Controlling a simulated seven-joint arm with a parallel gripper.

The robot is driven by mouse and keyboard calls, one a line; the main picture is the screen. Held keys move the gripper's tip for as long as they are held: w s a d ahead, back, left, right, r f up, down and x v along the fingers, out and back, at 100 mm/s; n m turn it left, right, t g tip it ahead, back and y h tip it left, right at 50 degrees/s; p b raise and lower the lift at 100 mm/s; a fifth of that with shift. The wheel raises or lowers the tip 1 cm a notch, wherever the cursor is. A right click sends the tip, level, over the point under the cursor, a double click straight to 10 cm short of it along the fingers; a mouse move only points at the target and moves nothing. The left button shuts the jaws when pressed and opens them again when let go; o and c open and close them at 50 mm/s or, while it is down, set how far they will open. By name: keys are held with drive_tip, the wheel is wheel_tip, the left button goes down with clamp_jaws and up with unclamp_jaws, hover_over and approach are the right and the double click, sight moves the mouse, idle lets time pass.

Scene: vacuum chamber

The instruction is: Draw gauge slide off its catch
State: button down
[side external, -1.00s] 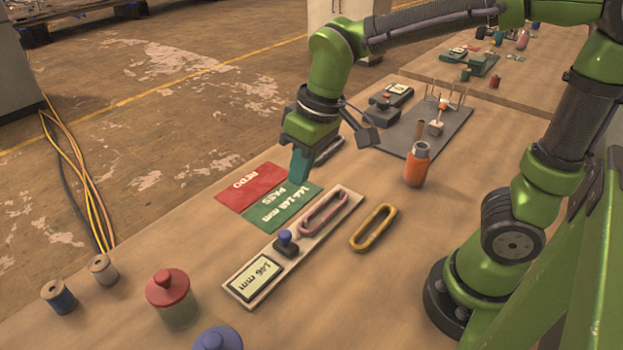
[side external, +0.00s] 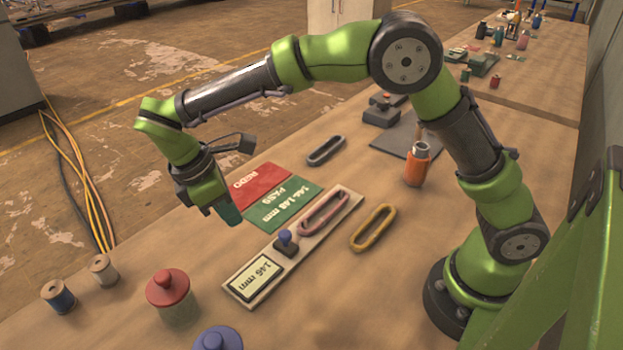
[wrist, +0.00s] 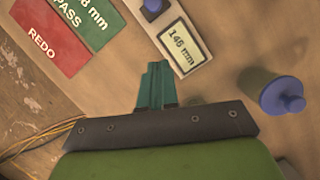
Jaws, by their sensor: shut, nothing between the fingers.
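The gauge is a pale board (side external: 247,262) lying on the table, with a display (side external: 257,278) reading 146 mm at its near end. Its slide, a dark block with a blue knob (side external: 286,239), sits beside the display. A pink oval link (side external: 324,211) lies on the board's far part, at or near the slide. Whether the slide touches a catch cannot be told. My gripper (side external: 232,215) is shut and empty, above the table left of the gauge. In the wrist view its teal fingers (wrist: 156,86) are together, apart from the display (wrist: 178,49) and knob (wrist: 154,6).
A red REDO card (side external: 256,183) and green PASS card (side external: 284,203), marked 146-148 mm, lie behind the gauge. A yellow link (side external: 373,228) lies to its right, a dark link (side external: 326,151) farther back. Red-lidded (side external: 170,295) and blue-lidded (side external: 217,340) jars stand in front.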

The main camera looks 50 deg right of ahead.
approach(264, 256)
drive_tip(key=shift+x, duration=1.1)
drive_tip(key=shift+s+d, duration=0.25)
drive_tip(key=shift+d, duration=0.3)
drive_tip(key=shift+s+d, duration=0.3)
drive_tip(key=shift+d, duration=0.2)
drive_tip(key=shift+s+d+f, duration=0.15)
drive_tip(key=shift+s+d, duration=0.15)
drive_tip(key=shift+d, duration=0.3)
drive_tip(key=shift+d, duration=0.1)
